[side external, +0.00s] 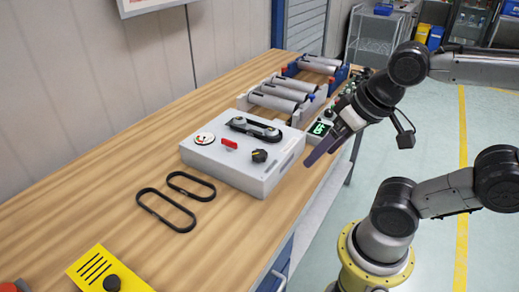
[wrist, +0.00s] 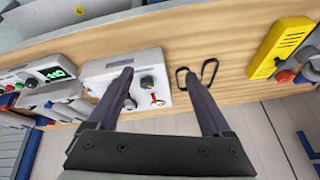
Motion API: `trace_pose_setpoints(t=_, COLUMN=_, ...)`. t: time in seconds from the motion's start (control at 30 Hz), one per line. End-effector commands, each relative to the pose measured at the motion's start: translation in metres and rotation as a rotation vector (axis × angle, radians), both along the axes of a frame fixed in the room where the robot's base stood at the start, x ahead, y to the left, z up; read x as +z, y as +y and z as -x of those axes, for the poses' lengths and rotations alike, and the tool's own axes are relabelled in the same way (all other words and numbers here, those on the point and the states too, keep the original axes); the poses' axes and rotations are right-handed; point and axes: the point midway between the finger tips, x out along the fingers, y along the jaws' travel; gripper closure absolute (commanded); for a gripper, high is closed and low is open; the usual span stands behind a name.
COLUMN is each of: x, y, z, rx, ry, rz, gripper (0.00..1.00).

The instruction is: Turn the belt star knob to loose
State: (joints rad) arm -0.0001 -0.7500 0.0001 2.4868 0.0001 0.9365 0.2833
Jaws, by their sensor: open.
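The black star knob (side external: 259,155) sits on top of a light grey box (side external: 222,168), at its near right part. It also shows in the wrist view (wrist: 148,83), between my two fingers in the picture. A black belt unit (side external: 255,128), a red switch (side external: 229,143) and a round gauge (side external: 204,138) are on the same top. My gripper (side external: 320,152) is open and empty, to the right of the box and apart from the knob. In the wrist view my left finger (wrist: 117,95) covers part of the box top. The knob's exact setting is too small to read.
Two black belt loops (side external: 165,207) lie on the wooden bench (side external: 120,190) in front of the box. A yellow box (side external: 100,268) is at the lower left. A roller rack (side external: 280,100) and a green display (side external: 319,128) stand beyond the box.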

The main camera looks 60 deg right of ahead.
Motion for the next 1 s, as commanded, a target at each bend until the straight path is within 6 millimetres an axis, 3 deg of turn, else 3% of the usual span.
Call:
trace_pose_setpoints(t=0.17, x=0.025, y=-0.001, z=-0.011, rx=-0.368, ry=0.019, rz=-0.18, gripper=0.17)
trace_pose_setpoints(t=0.37, x=0.051, y=-0.005, z=-0.039, rx=-0.827, ry=0.083, rz=-0.361, gripper=0.17)
trace_pose_setpoints(t=0.6, x=0.071, y=-0.019, z=-0.096, rx=-1.429, ry=0.169, rz=-0.513, gripper=0.17)
trace_pose_setpoints(t=0.8, x=0.063, y=-0.039, z=-0.154, rx=-1.823, ry=0.23, rz=-0.534, gripper=0.17)
trace_pose_setpoints(t=1.0, x=0.039, y=-0.055, z=-0.188, rx=-1.902, ry=0.28, rz=-0.485, gripper=0.17)
